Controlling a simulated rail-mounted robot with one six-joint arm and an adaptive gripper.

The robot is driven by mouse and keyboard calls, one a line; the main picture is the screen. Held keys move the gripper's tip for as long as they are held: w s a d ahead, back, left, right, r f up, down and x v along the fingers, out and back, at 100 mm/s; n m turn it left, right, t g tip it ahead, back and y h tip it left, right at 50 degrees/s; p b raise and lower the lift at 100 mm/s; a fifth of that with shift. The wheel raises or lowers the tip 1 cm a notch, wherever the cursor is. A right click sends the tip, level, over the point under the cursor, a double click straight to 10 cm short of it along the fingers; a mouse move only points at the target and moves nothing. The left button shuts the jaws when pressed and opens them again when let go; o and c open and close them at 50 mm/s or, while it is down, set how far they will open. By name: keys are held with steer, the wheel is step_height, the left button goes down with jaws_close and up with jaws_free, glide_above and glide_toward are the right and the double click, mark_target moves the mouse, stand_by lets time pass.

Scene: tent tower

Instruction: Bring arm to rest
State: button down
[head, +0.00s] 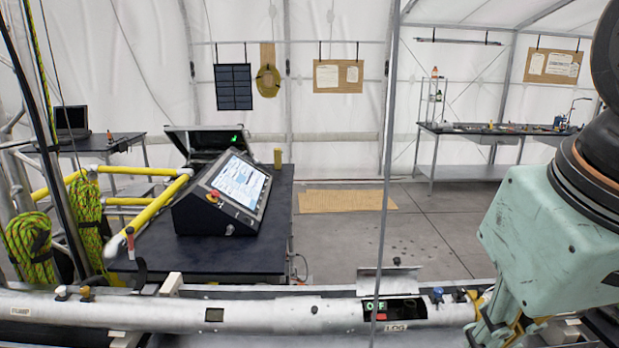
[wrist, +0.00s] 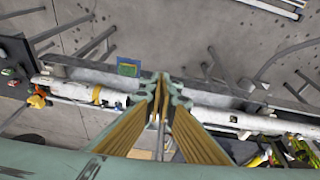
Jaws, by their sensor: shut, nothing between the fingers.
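My arm fills the right side of the head view, with its pale green wrist housing in front of the right end of the rail. My gripper (head: 492,330) hangs at the bottom right of that view, partly cut off by the lower edge. In the wrist view my gripper (wrist: 162,82) points down over a white tube (wrist: 235,118). Its fingers meet at the tips and nothing shows between them. The tube (head: 250,311) also runs across the bottom of the head view.
A dark table (head: 265,235) carries a tilted screen console (head: 225,195) at left centre. The tube has an open hatch (head: 395,308) near my gripper. Yellow rails (head: 150,213) and green ropes (head: 32,250) stand at left. A workbench (head: 490,132) stands at back right.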

steer(key=shift+s+d+f+m, duration=0.15)
steer(key=shift+s+f, duration=0.1)
steer(key=shift+s, duration=0.25)
steer(key=shift+s+f+m, duration=0.1)
steer(key=shift+s+f, duration=0.15)
steer(key=shift+s, duration=0.3)
steer(key=shift+s+d+f+m, duration=0.15)
steer(key=shift+s+f, duration=0.1)
steer(key=shift+s, duration=0.25)
steer(key=shift+w+r, duration=0.1)
